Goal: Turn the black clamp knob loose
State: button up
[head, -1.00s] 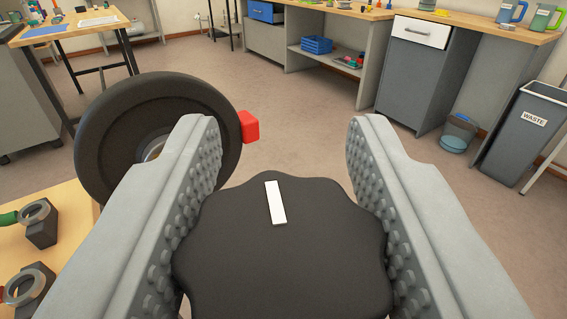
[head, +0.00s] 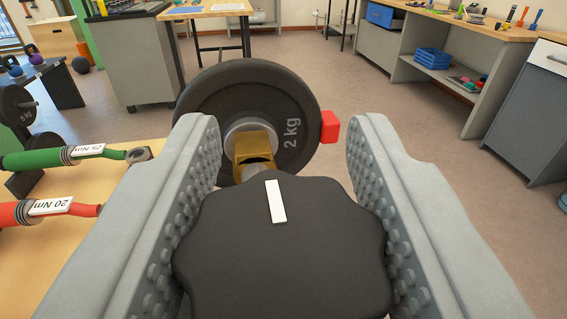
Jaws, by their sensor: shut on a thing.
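The black clamp knob (head: 282,250) is a lobed disc with a white stripe on its top, in the lower middle of the head view. My gripper (head: 285,215) has one grey studded finger on each side of the knob and is shut on it. The stripe points away from me, tilted slightly left. Just beyond the knob is a brass-coloured part (head: 253,148) on a metal bar. Behind it stands a black weight plate (head: 290,95) marked 2 kg. The knob's underside is hidden.
A red block (head: 330,127) sits at the plate's right edge. On the wooden top at left lie a green torque wrench (head: 38,159) marked 25 Nm and a red one (head: 20,212) marked 20 Nm. Benches stand farther back; open floor lies at right.

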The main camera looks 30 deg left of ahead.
jog(key=o, duration=1)
jog(key=shift+c, duration=0.2)
jog(key=shift+s, duration=0.1)
jog(key=v, duration=1.2)
